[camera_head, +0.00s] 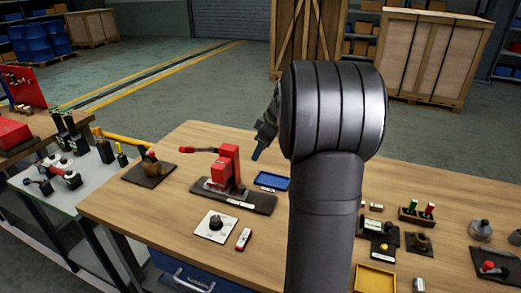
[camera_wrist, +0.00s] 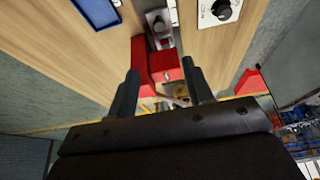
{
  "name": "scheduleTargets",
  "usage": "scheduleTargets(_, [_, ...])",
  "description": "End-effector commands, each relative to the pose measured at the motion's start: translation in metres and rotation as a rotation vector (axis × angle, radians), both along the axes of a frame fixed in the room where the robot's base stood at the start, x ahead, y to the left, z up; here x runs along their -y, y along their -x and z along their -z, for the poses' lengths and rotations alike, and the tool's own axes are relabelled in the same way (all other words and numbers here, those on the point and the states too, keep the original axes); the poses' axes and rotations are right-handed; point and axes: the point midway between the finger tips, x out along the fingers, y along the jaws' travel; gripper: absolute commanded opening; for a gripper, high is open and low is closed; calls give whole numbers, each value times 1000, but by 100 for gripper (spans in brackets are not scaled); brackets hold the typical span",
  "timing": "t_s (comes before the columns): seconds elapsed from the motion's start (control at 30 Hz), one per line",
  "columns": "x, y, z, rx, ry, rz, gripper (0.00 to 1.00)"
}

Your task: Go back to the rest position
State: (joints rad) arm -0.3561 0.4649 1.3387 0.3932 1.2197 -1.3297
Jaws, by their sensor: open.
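My gripper (camera_wrist: 160,65) shows in the wrist view with its two dark fingers apart and nothing held between them. In the head view, my gripper (camera_head: 261,148) is partly hidden behind my large dark arm link. It is above the wooden workbench (camera_head: 185,225), close to the right of a red device with a lever (camera_head: 222,170) on a dark base. In the wrist view the red device (camera_wrist: 165,68) appears beyond and between the fingers. I cannot tell how far above the bench the fingers are.
A blue tray (camera_head: 272,181), a white plate with a black knob (camera_head: 216,226) and a yellow tray (camera_head: 375,279) lie on the bench. A grey side table (camera_head: 75,190) is at left. Wooden crates (camera_head: 430,55) stand behind on open floor.

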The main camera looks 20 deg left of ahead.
Motion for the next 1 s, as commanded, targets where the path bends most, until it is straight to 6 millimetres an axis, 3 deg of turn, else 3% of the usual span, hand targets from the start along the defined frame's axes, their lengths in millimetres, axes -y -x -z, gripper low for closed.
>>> scheduleTargets(0.27, [-7,0,17,-2,1,-1,47])
scheduleTargets(1.0, [-59,1,145,-4,3,-2,47])
